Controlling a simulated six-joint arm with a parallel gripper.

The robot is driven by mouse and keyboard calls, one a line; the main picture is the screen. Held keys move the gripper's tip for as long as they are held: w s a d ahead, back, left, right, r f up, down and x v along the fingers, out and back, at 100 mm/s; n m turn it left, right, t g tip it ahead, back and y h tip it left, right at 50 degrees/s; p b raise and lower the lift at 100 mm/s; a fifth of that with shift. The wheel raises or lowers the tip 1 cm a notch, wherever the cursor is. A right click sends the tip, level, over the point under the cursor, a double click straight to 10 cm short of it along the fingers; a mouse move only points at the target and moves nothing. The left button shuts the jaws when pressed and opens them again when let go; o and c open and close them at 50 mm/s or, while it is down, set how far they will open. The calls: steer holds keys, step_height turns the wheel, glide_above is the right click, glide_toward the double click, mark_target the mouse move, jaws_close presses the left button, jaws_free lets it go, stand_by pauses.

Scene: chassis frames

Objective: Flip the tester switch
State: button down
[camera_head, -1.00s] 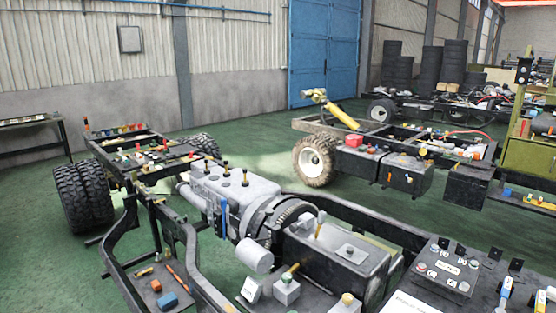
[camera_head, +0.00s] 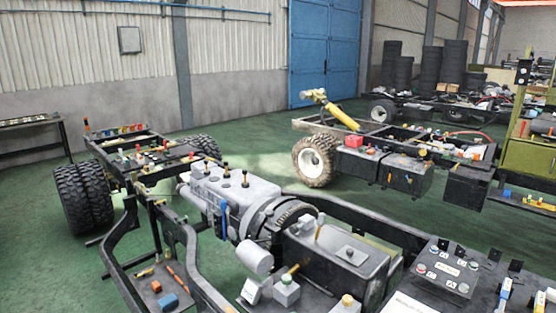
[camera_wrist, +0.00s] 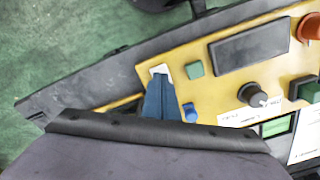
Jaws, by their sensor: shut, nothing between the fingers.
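A yellow tester panel (camera_wrist: 215,88) lies across the wrist view. My gripper (camera_wrist: 158,78) is shut and empty over its left part, with its blue tapered fingers pointing up the picture. A small white part (camera_wrist: 160,69), possibly the switch, shows right at the fingertips. The fingers partly cover it, so I cannot tell its position or whether they touch it. A green square (camera_wrist: 194,69) and a blue button (camera_wrist: 190,112) sit just right of the fingers. My gripper does not show in the head view.
The panel also carries a dark display (camera_wrist: 250,47), a black knob (camera_wrist: 252,94), a red button (camera_wrist: 309,27) and a green button (camera_wrist: 310,91). A dark frame rail (camera_wrist: 80,95) runs along its upper-left side, with green floor beyond. A black control box (camera_head: 446,267) stands right in the head view.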

step_height(320, 180, up, 5)
steer(key=p, duration=0.3)
steer(key=shift+r+p, duration=0.15)
steer(key=shift+p, duration=0.2)
steer(key=shift+a, duration=0.1)
